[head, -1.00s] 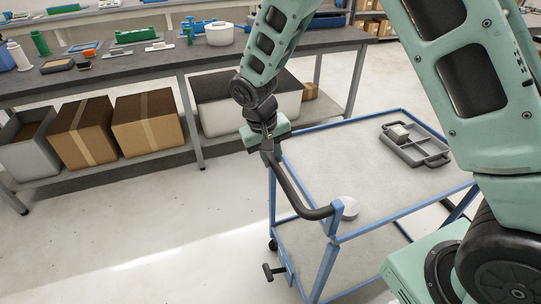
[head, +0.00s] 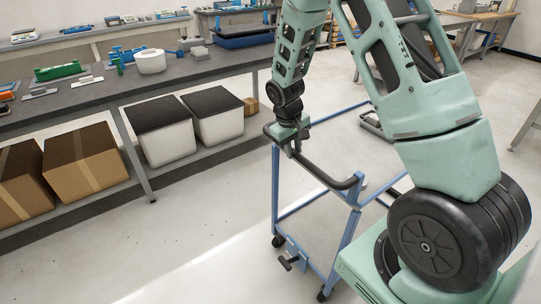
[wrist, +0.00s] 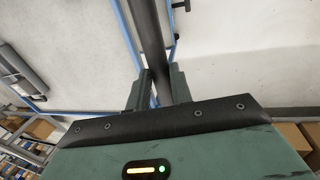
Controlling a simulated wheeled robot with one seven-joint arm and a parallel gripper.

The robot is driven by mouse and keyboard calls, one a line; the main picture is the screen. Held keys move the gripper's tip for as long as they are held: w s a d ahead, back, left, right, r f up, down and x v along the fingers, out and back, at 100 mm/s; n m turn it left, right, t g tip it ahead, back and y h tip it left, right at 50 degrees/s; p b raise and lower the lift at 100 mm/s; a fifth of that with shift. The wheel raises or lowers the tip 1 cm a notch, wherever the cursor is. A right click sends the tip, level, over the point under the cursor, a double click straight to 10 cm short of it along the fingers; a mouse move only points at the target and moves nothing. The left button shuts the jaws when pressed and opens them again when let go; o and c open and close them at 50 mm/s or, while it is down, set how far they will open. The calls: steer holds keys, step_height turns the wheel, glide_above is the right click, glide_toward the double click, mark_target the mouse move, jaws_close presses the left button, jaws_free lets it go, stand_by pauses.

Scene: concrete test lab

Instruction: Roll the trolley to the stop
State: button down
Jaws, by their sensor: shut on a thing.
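The trolley has a blue frame (head: 275,190) and a dark bent handle bar (head: 325,178) on its near side. My gripper (head: 291,143) is shut on the handle near its far left end. In the wrist view the bar (wrist: 150,35) runs between the two fingers of my gripper (wrist: 158,88). A grey tray (head: 372,124) on the trolley top is mostly hidden behind my arm; part of it also shows in the wrist view (wrist: 22,68). My arm covers much of the trolley's right side. I cannot make out the stop.
A long grey bench (head: 180,75) runs along the left, with cardboard boxes (head: 85,170) and pale bins (head: 165,135) on its lower shelf. A wooden-topped table (head: 480,22) stands at the back right. Open concrete floor (head: 180,240) lies between bench and trolley.

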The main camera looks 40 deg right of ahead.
steer(key=d+p, duration=0.2)
steer(key=d, duration=2.8)
steer(key=shift+d+p, duration=0.15)
steer(key=shift+p, duration=0.2)
steer(key=shift+d+r, duration=0.1)
steer(key=shift+r, duration=0.05)
steer(key=c, duration=1.3)
jaws_free()
steer(key=shift+d, duration=0.1)
steer(key=shift+o, duration=0.2)
steer(key=a+r+b, duration=0.1)
steer(key=a+r, duration=0.1)
steer(key=r, duration=0.6)
steer(key=a+r+b, duration=0.1)
steer(key=r, duration=0.8)
steer(key=shift+a, duration=0.35)
